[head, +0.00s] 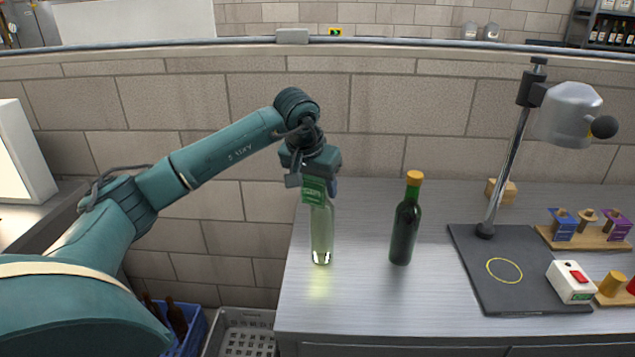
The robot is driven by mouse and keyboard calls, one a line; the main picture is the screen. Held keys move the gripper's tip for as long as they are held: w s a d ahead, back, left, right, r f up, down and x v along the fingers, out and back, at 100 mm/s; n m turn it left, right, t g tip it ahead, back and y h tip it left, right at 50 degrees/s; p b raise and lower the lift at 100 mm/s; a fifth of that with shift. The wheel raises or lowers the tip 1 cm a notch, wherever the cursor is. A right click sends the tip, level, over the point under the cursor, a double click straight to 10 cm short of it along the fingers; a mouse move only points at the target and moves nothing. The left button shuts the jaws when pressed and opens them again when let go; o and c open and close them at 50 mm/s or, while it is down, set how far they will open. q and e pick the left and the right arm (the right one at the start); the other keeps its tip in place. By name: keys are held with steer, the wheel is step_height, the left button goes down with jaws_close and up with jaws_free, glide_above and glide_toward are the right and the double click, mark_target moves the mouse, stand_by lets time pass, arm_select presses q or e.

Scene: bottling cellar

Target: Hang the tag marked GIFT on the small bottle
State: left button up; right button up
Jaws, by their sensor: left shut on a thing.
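My left gripper (312,182) is shut on a green tag (314,191) at the neck of a pale, clear-glass bottle (322,238). The tag's lettering is too small to read. The gripper and tag hide the bottle's top, so I cannot tell whether the tag is around the neck or in front of it. A dark green bottle (405,228) with an orange cap stands upright to the right, apart from the gripper. A blue tag (563,226) and a purple tag (615,228) hang on a wooden stand (590,243) at the right. My right gripper is out of view.
A dark mat (490,292) with a yellow ring carries a lamp-like device (565,113) on a metal post. A white box with a red switch (571,282) sits at its right. A wooden block (500,190) lies behind. The metal counter (365,300) is clear around both bottles.

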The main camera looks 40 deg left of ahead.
mark_target(317, 212)
arm_select(q)
steer(key=shift+f, duration=0.15)
steer(key=shift+f+b, duration=0.3)
steer(key=shift+f, duration=0.1)
steer(key=shift+f, duration=0.15)
stand_by(0.5)
steer(key=shift+f+b, duration=0.4)
steer(key=shift+f, duration=0.1)
steer(key=shift+f, duration=0.45)
steer(key=o, duration=0.7)
stand_by(0.8)
